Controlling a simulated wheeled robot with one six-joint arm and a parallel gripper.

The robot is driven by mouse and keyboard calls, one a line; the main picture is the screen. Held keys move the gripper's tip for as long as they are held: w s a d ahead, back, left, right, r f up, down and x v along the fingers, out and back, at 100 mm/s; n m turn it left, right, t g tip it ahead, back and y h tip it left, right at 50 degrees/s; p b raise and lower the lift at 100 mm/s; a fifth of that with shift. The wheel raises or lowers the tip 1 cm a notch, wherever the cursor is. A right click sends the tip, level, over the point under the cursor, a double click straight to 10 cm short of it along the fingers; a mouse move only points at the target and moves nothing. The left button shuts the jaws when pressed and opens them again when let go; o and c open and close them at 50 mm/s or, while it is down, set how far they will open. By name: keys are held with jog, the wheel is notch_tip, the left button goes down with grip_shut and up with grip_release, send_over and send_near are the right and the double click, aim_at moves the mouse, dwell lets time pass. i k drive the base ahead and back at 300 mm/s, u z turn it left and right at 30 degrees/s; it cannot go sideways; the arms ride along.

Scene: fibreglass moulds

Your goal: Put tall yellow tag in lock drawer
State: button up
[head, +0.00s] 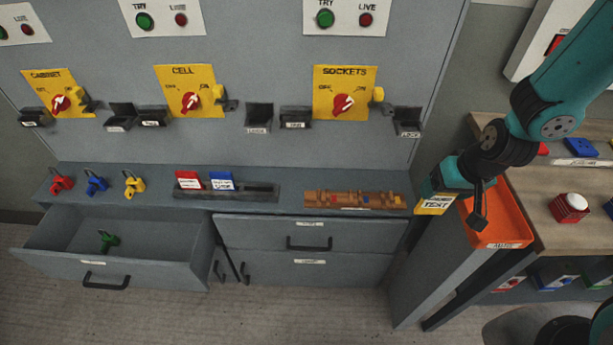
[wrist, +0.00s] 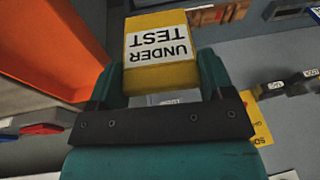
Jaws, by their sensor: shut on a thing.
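A tall yellow tag (head: 435,204) marked UNDER TEST is held in my gripper (head: 462,190), to the left of the orange tray. In the wrist view the yellow tag (wrist: 160,52) sits between the two teal fingers, its lettering upside down, and my gripper (wrist: 160,85) is shut on it. The open drawer (head: 45,257) at the lower left holds a green padlock (head: 107,241). Its front label is too small to read, so I cannot tell from it whether this is the lock drawer.
Red (head: 61,183), blue (head: 95,183) and yellow (head: 133,184) padlocks stand on the ledge above the open drawer. Right of them are a dark rack (head: 262,191) with red and blue tags and a brown rack (head: 325,198). Closed drawers (head: 265,233) lie below. The orange tray (head: 497,215) is beside my gripper.

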aim_at(148, 255)
jog(key=u, duration=0.55)
jog(key=k, duration=1.2)
jog(key=u, duration=1.15)
jog(key=i, duration=0.65)
jog(key=u, duration=0.8)
jog(key=i, duration=1.65)
jog(key=z, duration=1.4)
jog(key=i, duration=0.55)
jog(key=z, duration=0.6)
